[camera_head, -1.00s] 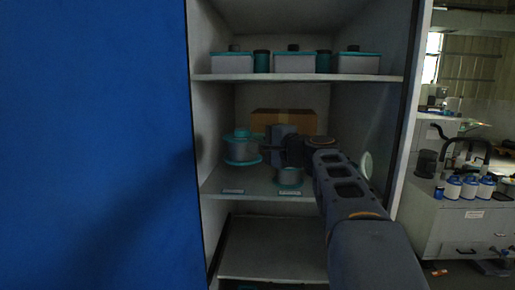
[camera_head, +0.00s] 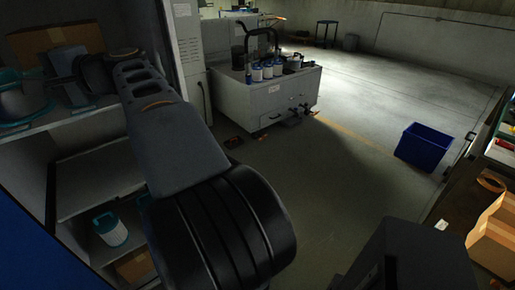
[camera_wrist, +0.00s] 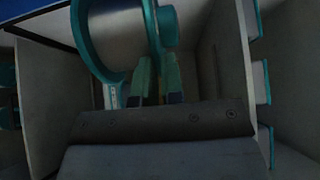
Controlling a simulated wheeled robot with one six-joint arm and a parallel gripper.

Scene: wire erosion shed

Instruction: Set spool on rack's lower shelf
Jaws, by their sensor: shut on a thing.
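The spool (camera_head: 22,100) is a pale drum with teal rims, at the left edge of the head view inside the rack. In the wrist view the spool (camera_wrist: 115,35) fills the upper middle. My gripper (camera_head: 62,62) reaches into the rack beside it. In the wrist view my gripper's fingers (camera_wrist: 158,80) are shut on the spool's teal edge; the exact contact is dim. The rack (camera_head: 172,40) stands open at the left. Its lower shelf (camera_head: 100,185) looks bare where it shows; my arm hides part of it.
Another box (camera_head: 55,38) is behind my gripper. A grey cabinet (camera_head: 262,105) with several canisters stands beyond. A blue bin (camera_head: 424,146) is on the open floor at right.

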